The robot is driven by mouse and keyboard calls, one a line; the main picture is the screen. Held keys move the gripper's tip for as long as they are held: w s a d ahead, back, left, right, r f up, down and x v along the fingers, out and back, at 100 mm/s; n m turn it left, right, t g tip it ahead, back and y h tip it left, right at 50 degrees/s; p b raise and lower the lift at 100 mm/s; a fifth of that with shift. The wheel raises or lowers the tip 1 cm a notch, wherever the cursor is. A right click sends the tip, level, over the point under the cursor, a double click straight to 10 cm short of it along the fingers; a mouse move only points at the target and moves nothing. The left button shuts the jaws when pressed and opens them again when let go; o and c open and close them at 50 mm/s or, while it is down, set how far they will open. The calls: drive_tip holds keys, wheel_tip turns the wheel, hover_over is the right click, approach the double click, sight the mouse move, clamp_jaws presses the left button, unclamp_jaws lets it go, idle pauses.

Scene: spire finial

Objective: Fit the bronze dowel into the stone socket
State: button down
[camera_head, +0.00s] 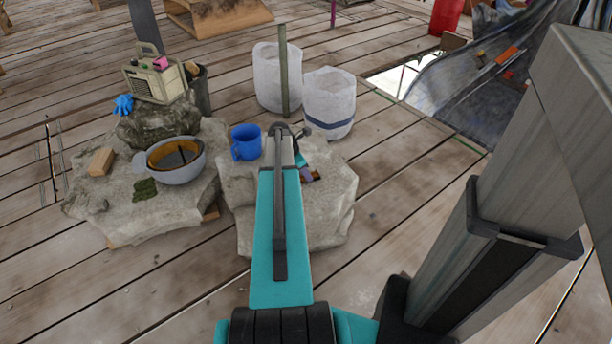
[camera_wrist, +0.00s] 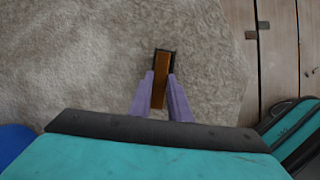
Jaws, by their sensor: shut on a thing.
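The bronze dowel (camera_wrist: 160,90) shows in the wrist view as a brown bar between the two purple fingers of my gripper (camera_wrist: 161,76), which is shut on it. The far end of the dowel lies at a dark rectangular opening, the stone socket (camera_wrist: 168,51), in the pale stone block (camera_wrist: 90,70). I cannot tell whether the dowel's end is inside the opening or just above it. In the head view the stone block (camera_head: 330,215) stands under my gripper (camera_head: 309,174). My arm hides part of the block, and the socket is not clear there.
A second stone (camera_head: 120,210) at left holds a grey bowl (camera_head: 176,160) and a wooden block (camera_head: 101,161). Two white sacks (camera_head: 328,103) stand behind. Plank floor lies open in front.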

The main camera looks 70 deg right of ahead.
drive_tip(key=r, duration=0.1)
drive_tip(key=r+p, duration=0.1)
drive_tip(key=r, duration=0.2)
drive_tip(key=shift+s+a+p, duration=0.15)
drive_tip(key=shift+a+p, duration=0.1)
drive_tip(key=shift+p, duration=0.15)
drive_tip(key=s+a, duration=0.2)
drive_tip(key=a, duration=0.1)
drive_tip(key=s+a+p, duration=0.1)
drive_tip(key=s+a, duration=0.1)
drive_tip(key=a, duration=0.2)
drive_tip(key=s+a+r+p, duration=0.1)
drive_tip(key=s+a, duration=0.1)
drive_tip(key=a, duration=0.2)
drive_tip(key=shift+s, duration=0.4)
drive_tip(key=shift+s+a+p, duration=0.3)
drive_tip(key=shift+s+a, duration=0.4)
drive_tip(key=shift+a, duration=0.35)
drive_tip(key=shift+w, duration=0.15)
